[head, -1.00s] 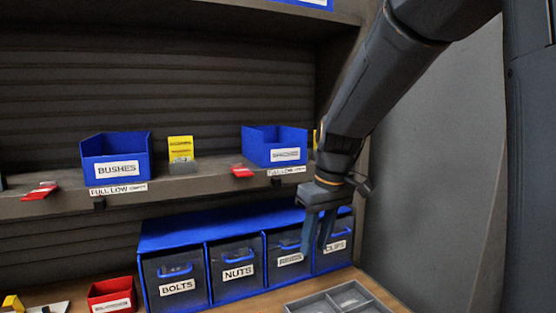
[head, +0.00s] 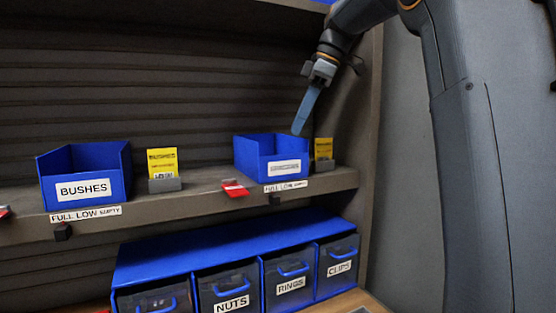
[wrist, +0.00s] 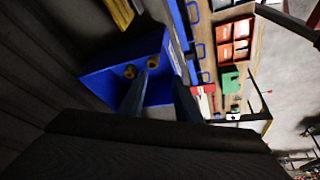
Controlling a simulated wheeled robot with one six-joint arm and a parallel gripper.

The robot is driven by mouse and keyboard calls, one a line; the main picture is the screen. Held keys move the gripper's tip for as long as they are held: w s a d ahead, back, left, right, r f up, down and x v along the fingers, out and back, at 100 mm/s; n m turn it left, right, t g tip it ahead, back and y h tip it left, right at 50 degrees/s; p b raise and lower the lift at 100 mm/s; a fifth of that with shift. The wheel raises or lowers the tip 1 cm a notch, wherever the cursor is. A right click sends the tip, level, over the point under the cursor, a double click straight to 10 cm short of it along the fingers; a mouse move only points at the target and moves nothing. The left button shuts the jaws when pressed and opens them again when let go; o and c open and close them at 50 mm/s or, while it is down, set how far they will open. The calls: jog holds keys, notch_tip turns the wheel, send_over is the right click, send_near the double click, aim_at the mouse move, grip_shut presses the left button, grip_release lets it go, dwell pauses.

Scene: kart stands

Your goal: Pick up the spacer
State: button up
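The right blue bin (head: 262,165) stands on the shelf; its front label is too blurred to read surely. In the wrist view this blue bin (wrist: 110,84) holds two small brass-coloured round pieces, a left one (wrist: 130,71) and a right one (wrist: 153,62), which look like spacers. The bin's inside is hidden in the head view. My gripper (head: 298,131) points down just above the bin's right rear side. In the wrist view my gripper (wrist: 161,80) has its two blue fingers apart, nothing between them, with the left fingertip near the pieces.
A blue BUSHES bin (head: 85,180) stands left on the shelf. Yellow cards (head: 162,162) (head: 323,149) stand beside the bins. A red slider (head: 234,188) sits on the shelf edge. Labelled drawers (head: 291,283) lie below. The cabinet's right side wall (head: 365,130) is close to my arm.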

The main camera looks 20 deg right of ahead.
jog(key=shift+m+g, duration=0.3)
jog(key=shift+w+r+p+x, duration=0.1)
jog(key=shift+w+p+x, duration=0.5)
jog(key=shift+x, duration=1.2)
jog(key=shift+w+r+p+x, duration=0.1)
jog(key=shift+w+p+x, duration=0.15)
jog(key=shift+p+x, duration=1.1)
jog(key=shift+w+r+p+x, duration=0.1)
jog(key=shift+w+p+x, duration=0.25)
jog(key=shift+x, duration=1.95)
jog(key=shift+a, duration=0.1)
grip_shut()
